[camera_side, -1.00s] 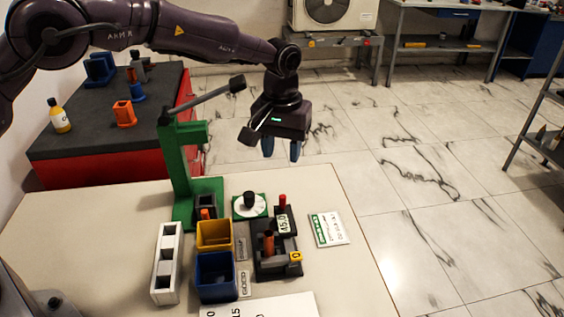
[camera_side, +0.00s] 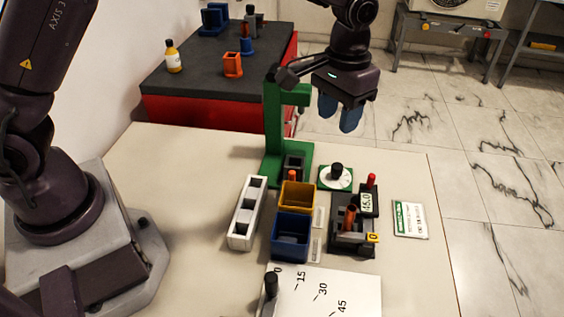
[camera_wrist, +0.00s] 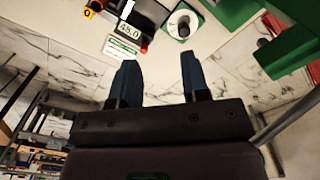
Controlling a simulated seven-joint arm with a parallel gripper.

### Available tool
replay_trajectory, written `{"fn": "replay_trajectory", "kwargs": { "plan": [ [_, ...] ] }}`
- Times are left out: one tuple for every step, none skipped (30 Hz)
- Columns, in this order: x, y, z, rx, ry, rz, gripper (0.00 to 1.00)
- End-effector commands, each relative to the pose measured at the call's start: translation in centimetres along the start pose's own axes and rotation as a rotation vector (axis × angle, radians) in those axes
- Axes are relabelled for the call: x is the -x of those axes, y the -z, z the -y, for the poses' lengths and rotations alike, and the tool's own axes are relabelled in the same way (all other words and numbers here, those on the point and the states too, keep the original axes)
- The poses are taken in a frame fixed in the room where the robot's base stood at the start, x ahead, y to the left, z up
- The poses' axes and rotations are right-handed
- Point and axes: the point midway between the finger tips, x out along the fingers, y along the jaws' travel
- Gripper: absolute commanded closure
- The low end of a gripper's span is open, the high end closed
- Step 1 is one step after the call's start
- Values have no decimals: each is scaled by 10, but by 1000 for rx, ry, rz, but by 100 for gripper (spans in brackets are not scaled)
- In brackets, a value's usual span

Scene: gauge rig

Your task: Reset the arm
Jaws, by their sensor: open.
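My gripper (camera_side: 340,113) hangs fingers-down in the air behind the gauge rig, to the right of the green stand (camera_side: 273,125). Its two blue fingers are apart with nothing between them. In the wrist view the gripper (camera_wrist: 157,75) is open against the marble floor. The rig's black gauge block (camera_side: 340,240) with a small numeric display (camera_side: 368,201) stands on the pale table below, beside a white dial with a black knob (camera_side: 336,170). The display (camera_wrist: 129,30) and the dial (camera_wrist: 181,22) also show in the wrist view. No part touches my gripper.
A yellow bin (camera_side: 297,196), a blue bin (camera_side: 291,240) and a white slotted rack (camera_side: 240,229) stand left of the gauge. A white angle plate (camera_side: 345,296) lies in front. A green-and-white card (camera_side: 410,219) lies right.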

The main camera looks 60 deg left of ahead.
Motion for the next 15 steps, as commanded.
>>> {"fn": "replay_trajectory", "kwargs": {
  "plan": [
    [17, -14, 10, -15, -5, -19, 58],
    [25, -23, 16, -26, -7, -27, 58],
    [35, -34, 23, -41, -10, -43, 58],
    [43, -44, 29, -50, -12, -54, 58],
    [50, -53, 34, -59, -14, -66, 58],
    [59, -66, 42, -70, -16, -83, 58],
    [65, -76, 47, -77, -17, -96, 58],
    [70, -86, 52, -84, -18, -110, 58],
    [77, -99, 59, -90, -19, -128, 58],
    [82, -110, 64, -96, -20, -142, 58],
    [86, -120, 68, -100, -21, -158, 58],
    [91, -133, 74, -104, -21, -179, 58],
    [94, -143, 78, -106, -21, -195, 58],
    [97, -153, 82, -107, -21, -211, 58],
    [100, -166, 88, -108, -20, -233, 58]
  ]
}}
